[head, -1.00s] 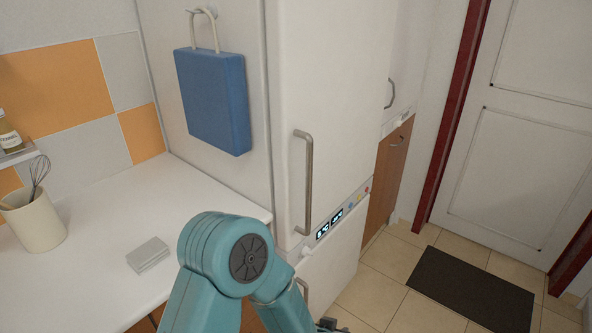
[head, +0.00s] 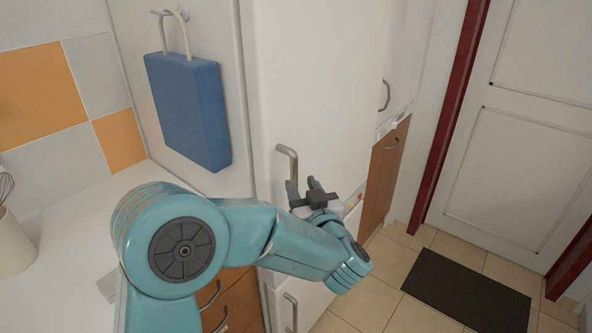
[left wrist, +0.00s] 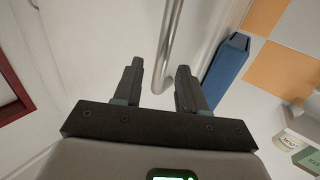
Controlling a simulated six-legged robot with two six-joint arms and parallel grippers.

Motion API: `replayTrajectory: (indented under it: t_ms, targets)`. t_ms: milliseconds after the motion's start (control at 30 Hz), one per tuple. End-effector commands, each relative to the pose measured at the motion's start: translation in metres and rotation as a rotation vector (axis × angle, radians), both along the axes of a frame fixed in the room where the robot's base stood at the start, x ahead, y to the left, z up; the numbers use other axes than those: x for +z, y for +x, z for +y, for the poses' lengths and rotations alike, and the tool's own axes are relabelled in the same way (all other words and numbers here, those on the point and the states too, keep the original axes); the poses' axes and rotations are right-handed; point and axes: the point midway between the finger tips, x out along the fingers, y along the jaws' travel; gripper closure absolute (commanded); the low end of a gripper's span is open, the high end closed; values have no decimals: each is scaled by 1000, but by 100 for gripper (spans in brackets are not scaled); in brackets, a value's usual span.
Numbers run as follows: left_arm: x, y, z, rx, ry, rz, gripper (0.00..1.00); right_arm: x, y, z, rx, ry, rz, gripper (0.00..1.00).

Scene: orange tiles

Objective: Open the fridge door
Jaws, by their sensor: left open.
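The fridge door (head: 320,90) is a tall white panel, shut, in the middle of the head view. Its grey bar handle (head: 287,158) is upright near the door's left edge; its lower part is hidden behind my gripper. My left gripper (head: 305,184) is open in front of the handle's lower part. In the left wrist view the handle (left wrist: 167,45) runs down towards the gap between the two open fingers (left wrist: 160,80). Whether the handle's end lies between the fingertips or just beyond them I cannot tell. My right gripper is not in view.
A white counter (head: 60,220) lies at the left, with a whisk in a cream pot (head: 14,245). A lower handle (head: 290,312) is below. A dark mat (head: 466,290) lies on the tiled floor at the right.

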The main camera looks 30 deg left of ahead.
Motion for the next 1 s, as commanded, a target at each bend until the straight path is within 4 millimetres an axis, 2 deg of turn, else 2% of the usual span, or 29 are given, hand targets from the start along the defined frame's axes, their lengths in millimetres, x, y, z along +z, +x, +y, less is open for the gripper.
replayTrajectory:
  t_ms: [100, 300, 667, 700, 800, 1000]
  targets:
    - [1, 14, 20, 3, 0, 0, 59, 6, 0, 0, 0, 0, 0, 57]
    - [0, 31, 39, -1, 0, 0, 59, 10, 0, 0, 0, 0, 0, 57]
    - [0, 38, 44, -5, -1, -1, 59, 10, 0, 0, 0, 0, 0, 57]
    - [0, 38, 44, -5, -1, -1, 72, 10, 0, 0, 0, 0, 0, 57]
    - [0, 38, 44, -5, -1, -1, 100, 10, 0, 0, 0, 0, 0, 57]
    - [-1, 38, 43, -5, -1, 1, 100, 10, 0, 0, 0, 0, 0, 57]
